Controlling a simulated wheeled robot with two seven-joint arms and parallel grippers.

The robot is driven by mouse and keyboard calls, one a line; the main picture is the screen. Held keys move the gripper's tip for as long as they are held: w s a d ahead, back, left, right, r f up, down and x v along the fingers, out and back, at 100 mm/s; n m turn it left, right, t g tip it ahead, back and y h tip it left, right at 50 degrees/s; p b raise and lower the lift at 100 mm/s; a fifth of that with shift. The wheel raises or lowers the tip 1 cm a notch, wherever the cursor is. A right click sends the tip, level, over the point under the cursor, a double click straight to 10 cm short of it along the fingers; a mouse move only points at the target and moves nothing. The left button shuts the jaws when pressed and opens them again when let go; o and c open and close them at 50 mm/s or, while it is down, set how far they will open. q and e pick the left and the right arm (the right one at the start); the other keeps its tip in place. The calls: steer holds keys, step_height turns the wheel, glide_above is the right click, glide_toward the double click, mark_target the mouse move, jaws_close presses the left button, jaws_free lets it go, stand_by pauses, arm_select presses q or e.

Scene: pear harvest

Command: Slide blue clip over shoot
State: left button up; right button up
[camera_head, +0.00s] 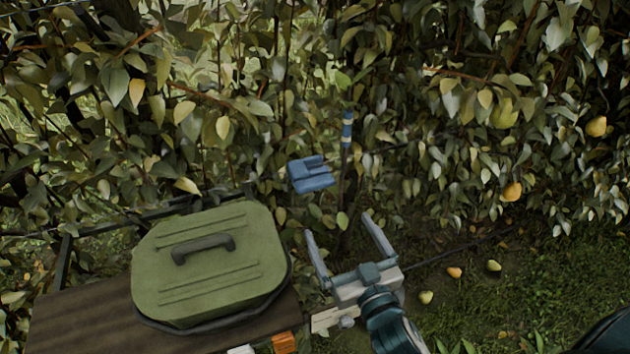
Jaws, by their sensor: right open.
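The blue clip (310,175) shows in front of the foliage near the middle of the head view, just left of a thin upright dark shoot (343,180). The shoot carries a blue and pale band (347,130) near its top. I cannot tell whether the clip touches the shoot or what supports the clip. My right gripper (338,226) is open and empty, below the clip and the shoot, with its two fingers pointing up toward them. My left gripper is not in view.
A green lidded box (210,262) with a dark handle stands on a dark wooden board (75,322) left of my right gripper. Dense leafy hedge fills the back. Pears hang at right (596,126), and several lie on the grass (560,290).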

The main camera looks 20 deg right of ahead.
mark_target(317, 186)
steer(key=w+p, duration=0.1)
steer(key=w, duration=0.4)
steer(key=w+p, duration=0.2)
steer(key=w, duration=0.4)
steer(key=w+p, duration=0.1)
steer(key=w, duration=0.4)
steer(key=shift+w+a, duration=0.25)
steer(key=c, duration=1.5)
steer(key=d+p, duration=0.1)
steer(key=d, duration=0.7)
steer(key=shift+w+a, duration=0.1)
steer(key=o, duration=1.5)
steer(key=shift+d, duration=0.2)
